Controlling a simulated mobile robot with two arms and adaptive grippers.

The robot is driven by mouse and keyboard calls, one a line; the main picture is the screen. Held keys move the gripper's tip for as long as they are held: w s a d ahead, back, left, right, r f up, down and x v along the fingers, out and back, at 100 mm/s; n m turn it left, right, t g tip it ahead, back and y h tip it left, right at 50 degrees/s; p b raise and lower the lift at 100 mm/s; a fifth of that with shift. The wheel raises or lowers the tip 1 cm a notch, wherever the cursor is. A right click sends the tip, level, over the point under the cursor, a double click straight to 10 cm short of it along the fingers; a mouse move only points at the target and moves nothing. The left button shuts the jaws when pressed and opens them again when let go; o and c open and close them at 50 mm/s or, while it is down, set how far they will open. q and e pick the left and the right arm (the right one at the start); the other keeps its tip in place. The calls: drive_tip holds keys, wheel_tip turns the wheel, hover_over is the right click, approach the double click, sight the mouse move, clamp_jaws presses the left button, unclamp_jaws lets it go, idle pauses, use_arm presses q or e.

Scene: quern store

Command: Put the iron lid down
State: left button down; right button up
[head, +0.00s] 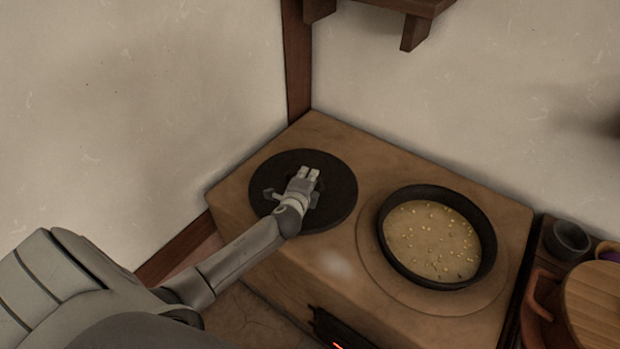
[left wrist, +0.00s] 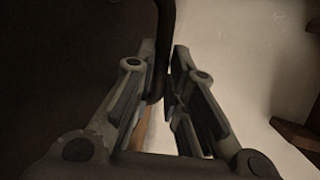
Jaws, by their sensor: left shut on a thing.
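The iron lid (head: 338,195) is a flat, dark round disc at the left part of the clay stove top (head: 372,160) in the head view. My left gripper (head: 309,174) is over its middle and shut on it; the hand hides the gripped part. I cannot tell whether the lid touches the stove top or is just above it. In the left wrist view the lid (left wrist: 65,60) fills the left side as a dark surface, beside the nearly closed fingers (left wrist: 163,50). My right gripper is in neither view.
A black pan (head: 383,240) with pale grains stands on a round ring right of the lid. A small dark cup (head: 567,240) and a wooden-topped vessel (head: 597,300) are at the far right. Walls stand behind and left. A red glow shows at the stove front.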

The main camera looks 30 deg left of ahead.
use_arm(q)
drive_tip(key=shift+w+a+r, duration=0.15)
drive_tip(key=shift+w, duration=0.1)
wheel_tip(320, 180, down, 3)
drive_tip(key=shift+a+f+b, duration=0.1)
drive_tip(key=shift+f+b, duration=0.05)
drive_tip(key=shift+b, duration=0.35)
drive_tip(key=c, duration=1.9)
unclamp_jaws()
drive_tip(key=shift+s+f, duration=0.15)
drive_tip(key=shift+f, duration=0.15)
drive_tip(key=o, duration=0.4)
drive_tip(key=shift+r, duration=0.1)
drive_tip(key=shift+o, duration=0.2)
drive_tip(key=p+v, duration=0.1)
drive_tip(key=v, duration=1.1)
